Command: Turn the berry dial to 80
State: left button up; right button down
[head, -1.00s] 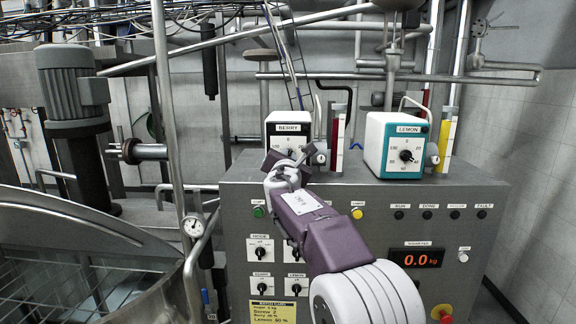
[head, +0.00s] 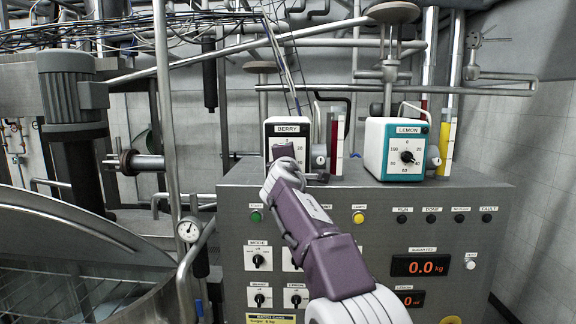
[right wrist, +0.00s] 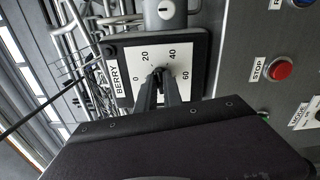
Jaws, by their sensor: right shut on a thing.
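In the right wrist view the right gripper's fingers (right wrist: 159,76) are shut on the small dark knob at the face's centre. The knob's pointer is not clear. My left gripper is not in view.
The teal-sided lemon dial box (head: 405,148) stands to the right on the panel top. A red tube (head: 334,145) and a yellow tube (head: 445,145) rise beside the boxes. The red STOP button (right wrist: 280,69) is near the gripper. The display (head: 421,265) reads 0.0 kg.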

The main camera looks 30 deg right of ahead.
jog(key=shift+w+a+m+b, duration=0.15)
jog(key=shift+m+b, duration=1.4)
jog(key=shift+m, duration=6.35)
jog(key=shift+a+m+b, duration=0.15)
jog(key=shift+m+b, duration=1.4)
jog(key=shift+m, duration=6.35)
jog(key=c, duration=1.5)
grip_release()
jog(key=shift+f, duration=0.1)
